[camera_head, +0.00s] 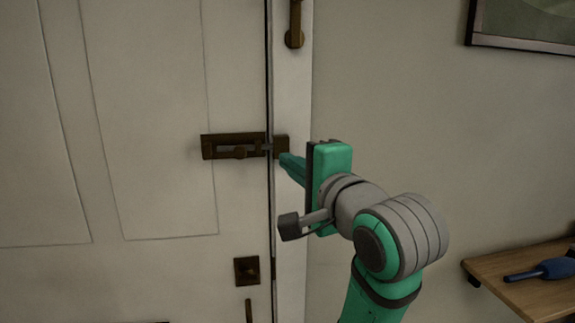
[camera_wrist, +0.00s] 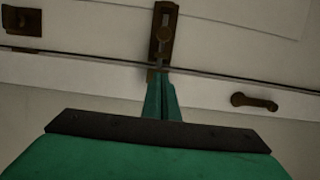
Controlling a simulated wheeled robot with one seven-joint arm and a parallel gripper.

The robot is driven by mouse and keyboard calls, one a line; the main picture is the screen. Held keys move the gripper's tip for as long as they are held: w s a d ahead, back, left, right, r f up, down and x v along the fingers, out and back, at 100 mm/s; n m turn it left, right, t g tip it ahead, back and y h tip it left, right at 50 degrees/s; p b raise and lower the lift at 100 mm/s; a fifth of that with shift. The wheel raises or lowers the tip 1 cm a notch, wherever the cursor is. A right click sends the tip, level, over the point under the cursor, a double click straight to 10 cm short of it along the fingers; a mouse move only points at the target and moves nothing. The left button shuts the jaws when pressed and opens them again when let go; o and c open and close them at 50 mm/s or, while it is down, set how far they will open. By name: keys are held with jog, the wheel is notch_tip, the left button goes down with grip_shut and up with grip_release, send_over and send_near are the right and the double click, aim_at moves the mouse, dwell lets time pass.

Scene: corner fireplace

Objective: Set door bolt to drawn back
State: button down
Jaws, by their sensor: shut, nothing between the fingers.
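The door bolt (camera_head: 233,146) is a dark brown metal bolt mounted sideways on the white door (camera_head: 155,110) near its right edge. Its small knob (camera_head: 240,153) sits about midway along the plate, and the catch (camera_head: 281,146) is on the frame to the right. In the wrist view the bolt (camera_wrist: 163,35) points up the picture, with its round knob visible. My gripper (camera_head: 284,160) is shut and empty, its green fingertips at the catch, right of the knob. In the wrist view my fingertips (camera_wrist: 161,80) cover part of the catch end; I cannot tell whether they touch it.
A dark handle (camera_head: 295,25) is on the frame above, and a square lock plate (camera_head: 247,270) is on the door below. A wooden shelf (camera_head: 525,285) with a blue object (camera_head: 545,270) stands at the lower right. A framed picture (camera_head: 525,25) hangs upper right.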

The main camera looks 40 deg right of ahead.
jog(key=x, duration=0.6)
jog(key=shift+w, duration=0.4)
jog(key=shift+w+a, duration=0.5)
jog(key=shift+a, duration=0.25)
jog(key=shift+w+a, duration=0.5)
jog(key=shift+a, duration=0.2)
